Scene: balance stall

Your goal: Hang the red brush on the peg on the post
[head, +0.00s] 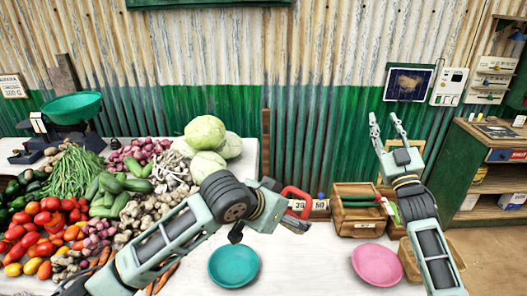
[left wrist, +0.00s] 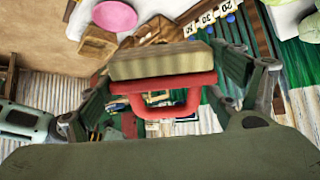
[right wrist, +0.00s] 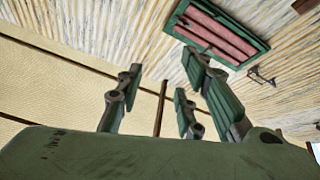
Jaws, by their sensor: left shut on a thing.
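The red brush (head: 296,191) has a red loop handle and a pale bristle block. It is held in my left gripper (head: 287,207), above the right end of the table. In the left wrist view the brush (left wrist: 164,84) sits between the shut fingers, which hide its ends. A slim brown wooden post (head: 266,140) stands upright at the table's back edge, behind and left of the brush, apart from it. I cannot make out a peg on it. My right gripper (head: 386,118) is raised at the right, open and empty; its spread fingers also show in the right wrist view.
Heaped vegetables (head: 100,200) and cabbages (head: 207,135) fill the table's left and back. A teal bowl (head: 233,265) and a pink bowl (head: 377,264) stand in front. Wooden crates (head: 357,222) and number tags (head: 310,205) lie right of the post. A shelf cabinet (head: 480,170) stands far right.

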